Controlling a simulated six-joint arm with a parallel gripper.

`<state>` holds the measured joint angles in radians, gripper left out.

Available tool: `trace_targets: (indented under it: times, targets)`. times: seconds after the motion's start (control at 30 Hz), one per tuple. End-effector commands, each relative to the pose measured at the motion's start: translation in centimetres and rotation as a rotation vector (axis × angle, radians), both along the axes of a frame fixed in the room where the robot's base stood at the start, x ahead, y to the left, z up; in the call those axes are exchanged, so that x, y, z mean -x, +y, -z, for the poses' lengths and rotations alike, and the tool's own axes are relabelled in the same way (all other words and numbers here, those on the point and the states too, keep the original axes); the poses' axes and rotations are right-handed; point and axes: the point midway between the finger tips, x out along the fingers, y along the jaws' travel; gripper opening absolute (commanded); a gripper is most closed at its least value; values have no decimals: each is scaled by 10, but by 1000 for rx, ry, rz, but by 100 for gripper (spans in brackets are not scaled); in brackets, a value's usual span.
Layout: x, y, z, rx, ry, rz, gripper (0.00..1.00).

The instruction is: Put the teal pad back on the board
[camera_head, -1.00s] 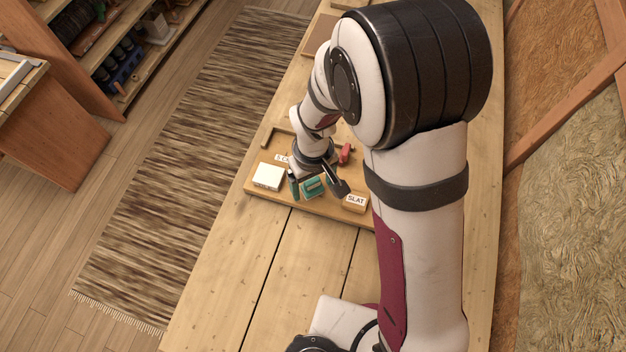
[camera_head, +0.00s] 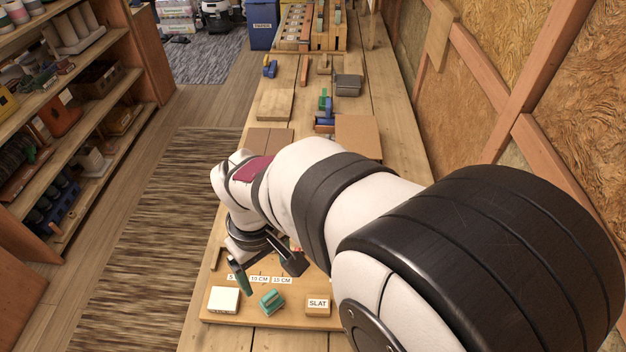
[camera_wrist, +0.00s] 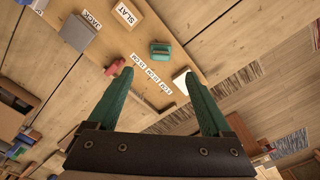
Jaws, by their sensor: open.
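The teal pad (camera_head: 272,301), a small teal block with a raised top, rests on the wooden board (camera_head: 240,315), between a white block and the SLAT block. It also shows in the wrist view (camera_wrist: 160,49), near the board's edge. My gripper (camera_head: 271,279) is open and empty, above the board and just behind the pad in the head view. Its teal fingers are wide apart in the wrist view (camera_wrist: 159,75), with the pad beyond their tips and not touched. My arm hides the board's right part in the head view.
A white block (camera_head: 223,300) and a SLAT-labelled block (camera_head: 318,304) flank the pad. A red piece (camera_wrist: 114,67) and a grey JACK-labelled block (camera_wrist: 78,32) lie on the board too.

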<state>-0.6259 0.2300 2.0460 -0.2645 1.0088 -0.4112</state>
Motion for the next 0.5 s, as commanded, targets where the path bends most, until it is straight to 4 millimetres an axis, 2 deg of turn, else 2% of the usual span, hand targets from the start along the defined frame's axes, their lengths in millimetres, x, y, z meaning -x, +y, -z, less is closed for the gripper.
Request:
trace_targets:
  times: [0.07, 0.13, 0.2, 0.23, 0.3, 0.4, 0.5]
  targets:
    - [5, -28, -16, -12, 4, 136, 84]
    - [24, -74, -37, -31, 21, 380, 84]
    - [56, -114, -52, -54, 48, 652, 84]
    - [70, -127, -56, -67, 59, 762, 84]
    - [102, -148, -59, -90, 84, 987, 84]
    - [131, -159, -58, -113, 111, 1190, 84]
    - [140, -160, -56, -121, 121, 1254, 84]
